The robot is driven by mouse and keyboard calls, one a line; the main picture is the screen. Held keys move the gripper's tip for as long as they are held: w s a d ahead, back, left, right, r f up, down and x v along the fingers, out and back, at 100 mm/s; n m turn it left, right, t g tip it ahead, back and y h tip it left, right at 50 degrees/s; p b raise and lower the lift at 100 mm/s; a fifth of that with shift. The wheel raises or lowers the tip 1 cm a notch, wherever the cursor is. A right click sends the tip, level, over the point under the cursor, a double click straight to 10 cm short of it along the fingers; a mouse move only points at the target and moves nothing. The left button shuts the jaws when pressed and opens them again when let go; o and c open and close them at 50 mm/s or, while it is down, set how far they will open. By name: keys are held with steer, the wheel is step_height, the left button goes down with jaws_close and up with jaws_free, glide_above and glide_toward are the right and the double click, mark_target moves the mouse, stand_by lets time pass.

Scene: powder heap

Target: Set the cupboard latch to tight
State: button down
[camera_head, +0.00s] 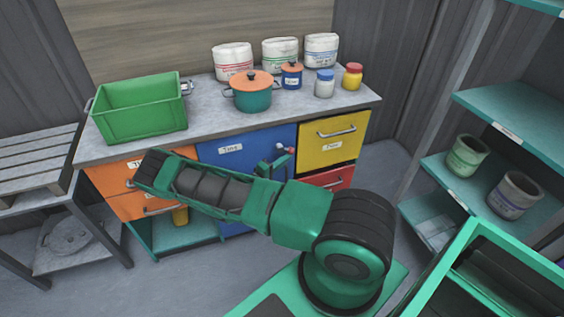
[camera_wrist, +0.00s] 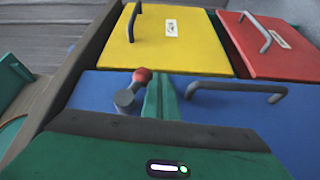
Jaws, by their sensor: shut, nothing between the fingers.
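The cupboard latch shows in the wrist view as a grey round pivot (camera_wrist: 124,100) with a short arm ending in a red knob (camera_wrist: 142,76). It sits on the blue cupboard door (camera_wrist: 85,92), near the edge beside the yellow drawer. In the head view the red knob (camera_head: 281,147) shows at the blue door's upper right. My gripper (camera_wrist: 162,82) is shut and empty, its green fingers just right of the knob in the wrist view. I cannot tell whether they touch it. My arm hides much of the blue door (camera_head: 245,142) in the head view. No latch markings are readable.
The yellow drawer (camera_head: 333,140) and red drawer (camera_head: 326,178) are beside the door. The worktop (camera_head: 210,125) carries a green crate (camera_head: 140,110), a pot (camera_head: 251,95), jars and sacks. Shelves (camera_head: 500,185) stand at right.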

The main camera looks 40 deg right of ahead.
steer(key=shift+s+d+r, duration=0.25)
steer(key=shift+d+r, duration=0.05)
steer(key=shift+d, duration=0.3)
stand_by(1.2)
steer(key=s+a, duration=0.1)
steer(key=a, duration=0.9)
steer(key=shift+a, duration=0.4)
